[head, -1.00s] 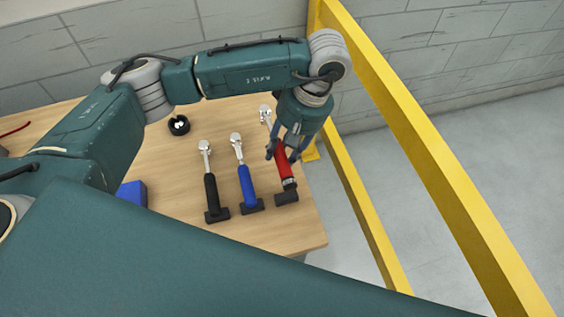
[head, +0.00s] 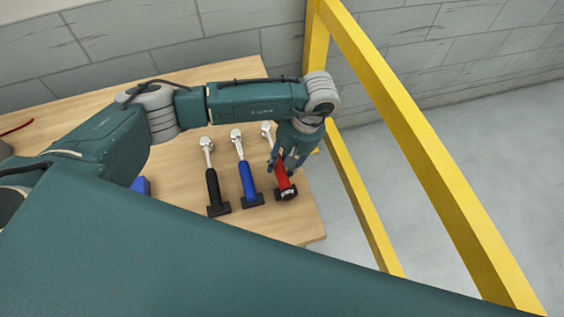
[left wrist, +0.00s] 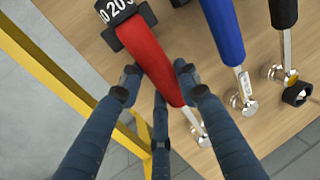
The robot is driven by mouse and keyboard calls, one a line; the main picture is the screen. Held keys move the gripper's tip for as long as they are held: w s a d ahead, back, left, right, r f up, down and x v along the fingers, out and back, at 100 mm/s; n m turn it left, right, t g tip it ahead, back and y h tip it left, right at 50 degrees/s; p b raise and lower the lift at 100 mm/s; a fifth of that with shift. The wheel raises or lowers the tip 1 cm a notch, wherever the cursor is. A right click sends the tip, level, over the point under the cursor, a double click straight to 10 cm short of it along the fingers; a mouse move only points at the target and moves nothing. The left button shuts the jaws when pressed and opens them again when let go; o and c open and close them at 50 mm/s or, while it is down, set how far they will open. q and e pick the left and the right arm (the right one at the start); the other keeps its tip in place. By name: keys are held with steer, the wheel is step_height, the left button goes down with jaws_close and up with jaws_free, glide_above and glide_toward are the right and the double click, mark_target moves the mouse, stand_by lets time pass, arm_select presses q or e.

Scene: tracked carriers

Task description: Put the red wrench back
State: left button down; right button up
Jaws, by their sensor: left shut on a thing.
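The red wrench (head: 284,178) has a red handle, a silver head and a black end with white marks. It is at the right of the row in the head view, and its handle fills the upper middle of the left wrist view (left wrist: 150,55). My left gripper (head: 281,163) is shut on its handle, with the fingers (left wrist: 158,84) on both sides. The handle's black end lies over a dark block (left wrist: 146,14); I cannot tell whether it rests in it. My right gripper is not in view.
A blue wrench (head: 247,180) and a black wrench (head: 213,187) lie to the left, each with its end at a dark block, on the wooden table (head: 185,200). A yellow rail (head: 430,150) runs past the table's right edge.

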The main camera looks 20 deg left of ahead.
arm_select(q)
steer(key=c, duration=1.3)
jaws_free()
steer(key=shift+o, duration=0.2)
steer(key=shift+r, duration=0.15)
steer(key=shift+w+d+r, duration=0.1)
steer(key=shift+d+r, duration=0.05)
steer(key=b+v, duration=0.4)
steer(key=v, duration=0.7)
steer(key=shift+r, duration=0.3)
steer(key=shift+s, duration=0.2)
